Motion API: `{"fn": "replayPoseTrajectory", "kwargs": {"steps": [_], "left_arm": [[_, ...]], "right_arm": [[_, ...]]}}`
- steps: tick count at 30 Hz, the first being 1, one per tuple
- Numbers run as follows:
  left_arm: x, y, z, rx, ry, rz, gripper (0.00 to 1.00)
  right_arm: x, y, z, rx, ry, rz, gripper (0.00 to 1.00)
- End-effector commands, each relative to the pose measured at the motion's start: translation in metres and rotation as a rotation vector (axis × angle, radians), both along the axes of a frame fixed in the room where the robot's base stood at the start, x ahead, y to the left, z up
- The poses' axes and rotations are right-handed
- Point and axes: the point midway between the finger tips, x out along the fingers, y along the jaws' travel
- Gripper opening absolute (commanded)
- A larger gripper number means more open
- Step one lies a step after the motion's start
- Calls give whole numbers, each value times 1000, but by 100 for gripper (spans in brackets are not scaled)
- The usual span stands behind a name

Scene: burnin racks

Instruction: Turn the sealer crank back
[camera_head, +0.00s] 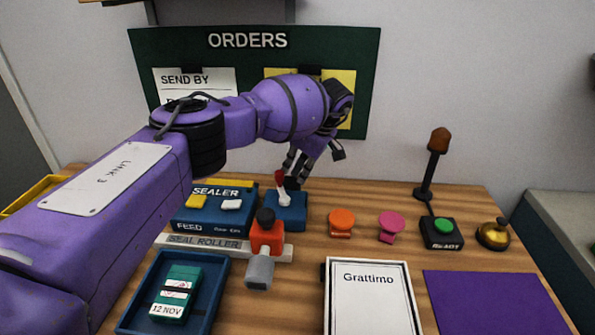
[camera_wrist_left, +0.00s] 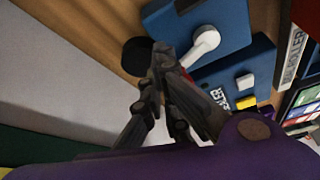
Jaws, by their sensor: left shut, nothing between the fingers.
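The sealer (camera_head: 225,211) is a blue box at the left-middle of the table, with a yellow and a white piece on top. It also shows in the left wrist view (camera_wrist_left: 238,72). Beside it on the right stands a smaller blue block (camera_head: 294,214) bearing the crank (camera_head: 283,196), a white arm with a red knob (camera_head: 279,177). In the left wrist view the crank's white arm (camera_wrist_left: 205,41) shows, and only a sliver of red shows beside my fingers. My left gripper (camera_head: 292,180) is shut and empty, pointing down close beside the knob; contact is unclear. My right gripper is out of view.
The seal roller (camera_head: 200,243), an orange-and-grey device (camera_head: 265,240) and a blue tray (camera_head: 215,305) with a green packet lie in front. Orange (camera_head: 341,222) and pink (camera_head: 389,226) pieces, a green button (camera_head: 442,228) and a bell (camera_head: 493,234) stand right. The ORDERS board (camera_head: 200,50) hangs behind.

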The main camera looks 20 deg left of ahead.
Motion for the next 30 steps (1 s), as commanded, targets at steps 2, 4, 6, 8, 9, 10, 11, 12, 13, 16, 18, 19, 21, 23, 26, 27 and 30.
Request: {"fn": "replayPoseTrajectory", "kwargs": {"steps": [2, 4, 6, 8, 9, 10, 11, 12, 13, 16, 18, 19, 21, 23, 26, 27, 30], "left_arm": [[0, 0, 0, 0, 0, 0, 0], [0, 0, 0, 0, 0, 0, 0], [0, 0, 0, 0, 0, 0, 0], [0, 0, 0, 0, 0, 0, 0], [0, 0, 0, 0, 0, 0, 0], [0, 0, 0, 0, 0, 0, 0], [0, 0, 0, 0, 0, 0, 0], [0, 0, 0, 0, 0, 0, 0], [0, 0, 0, 0, 0, 0, 0], [0, 0, 0, 0, 0, 0, 0], [0, 0, 0, 0, 0, 0, 0], [0, 0, 0, 0, 0, 0, 0], [0, 0, 0, 0, 0, 0, 0], [0, 0, 0, 0, 0, 0, 0], [0, 0, 0, 0, 0, 0, 0], [0, 0, 0, 0, 0, 0, 0], [0, 0, 0, 0, 0, 0, 0]], "right_arm": [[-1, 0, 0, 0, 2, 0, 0], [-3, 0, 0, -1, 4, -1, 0], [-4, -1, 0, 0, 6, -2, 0], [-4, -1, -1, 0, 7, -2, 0], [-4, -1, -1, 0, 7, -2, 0], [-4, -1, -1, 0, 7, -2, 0], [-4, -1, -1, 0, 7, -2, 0], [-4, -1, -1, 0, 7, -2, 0], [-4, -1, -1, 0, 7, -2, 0], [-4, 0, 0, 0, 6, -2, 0], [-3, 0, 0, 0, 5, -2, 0], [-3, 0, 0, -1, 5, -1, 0], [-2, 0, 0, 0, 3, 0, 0], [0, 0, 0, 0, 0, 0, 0], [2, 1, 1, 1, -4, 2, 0], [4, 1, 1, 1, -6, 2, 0], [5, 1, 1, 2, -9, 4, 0]]}}
